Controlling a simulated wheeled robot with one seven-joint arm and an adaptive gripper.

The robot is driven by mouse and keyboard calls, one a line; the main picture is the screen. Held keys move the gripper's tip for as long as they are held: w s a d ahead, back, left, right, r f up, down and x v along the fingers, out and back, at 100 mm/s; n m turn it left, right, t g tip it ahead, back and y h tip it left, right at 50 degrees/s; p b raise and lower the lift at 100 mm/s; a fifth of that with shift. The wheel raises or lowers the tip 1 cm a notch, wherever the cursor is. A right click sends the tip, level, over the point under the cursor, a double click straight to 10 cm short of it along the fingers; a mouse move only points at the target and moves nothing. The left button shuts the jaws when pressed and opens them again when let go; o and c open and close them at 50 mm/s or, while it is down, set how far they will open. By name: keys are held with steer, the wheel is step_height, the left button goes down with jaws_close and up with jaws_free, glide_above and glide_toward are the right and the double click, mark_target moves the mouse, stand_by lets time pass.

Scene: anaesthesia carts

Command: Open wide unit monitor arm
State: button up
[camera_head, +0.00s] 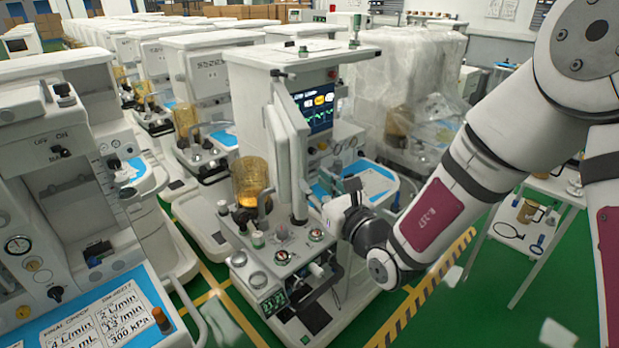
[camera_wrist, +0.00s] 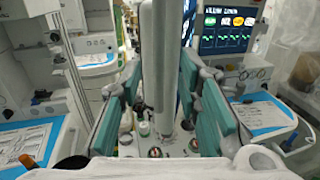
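The wide unit (camera_head: 255,65) is the white anaesthesia cart in the middle of the head view. Its monitor arm (camera_head: 288,150) is a tall white upright panel at the cart's front, beside the lit screen (camera_head: 319,108). My gripper (camera_head: 335,200) is just right of the panel's lower part in the head view, its fingertips partly hidden. In the wrist view, the open teal-padded fingers of my gripper (camera_wrist: 160,85) stand either side of the panel's white edge (camera_wrist: 160,40). Gaps show on both sides, with no visible contact. The screen (camera_wrist: 228,32) shows behind on the right.
Knobs, gauges and an amber canister (camera_head: 251,180) crowd the cart's front. Another cart (camera_head: 60,150) stands close on the left. A plastic-wrapped unit (camera_head: 405,90) is behind, and a small white trolley (camera_head: 530,215) is at right.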

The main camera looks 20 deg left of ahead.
steer(key=v, duration=0.8)
steer(key=shift+s+d, duration=0.1)
steer(key=shift+s, duration=0.05)
steer(key=shift+c, duration=0.2)
